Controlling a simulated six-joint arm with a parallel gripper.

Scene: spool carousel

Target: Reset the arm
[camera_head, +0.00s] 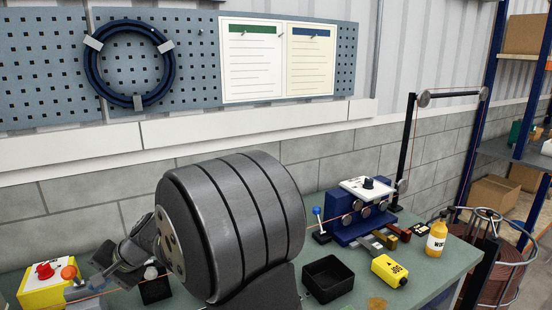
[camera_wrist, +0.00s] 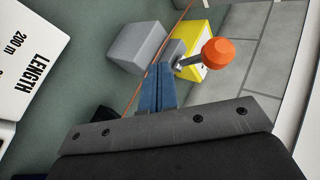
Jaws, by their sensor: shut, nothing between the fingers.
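My gripper (camera_wrist: 158,72) shows in the wrist view as two blue fingers pressed together beyond a dark grey bar, with nothing between them. The fingertips appear close to a grey block (camera_wrist: 137,45) and to a lever with an orange ball knob (camera_wrist: 218,52); I cannot tell the gap in depth. In the head view, the wrist end is at the left of the bench, right of a yellow box with a red button (camera_head: 45,285) and near the orange knob (camera_head: 68,272). The fingertips are not clear there.
A blue roller unit (camera_head: 352,222), black tray (camera_head: 328,278), yellow block (camera_head: 389,270) and yellow bottle (camera_head: 437,236) stand on the green bench (camera_head: 425,280) at right. A white plate marked LENGTH (camera_wrist: 35,60) is left in the wrist view. A thin orange line runs past the fingers.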

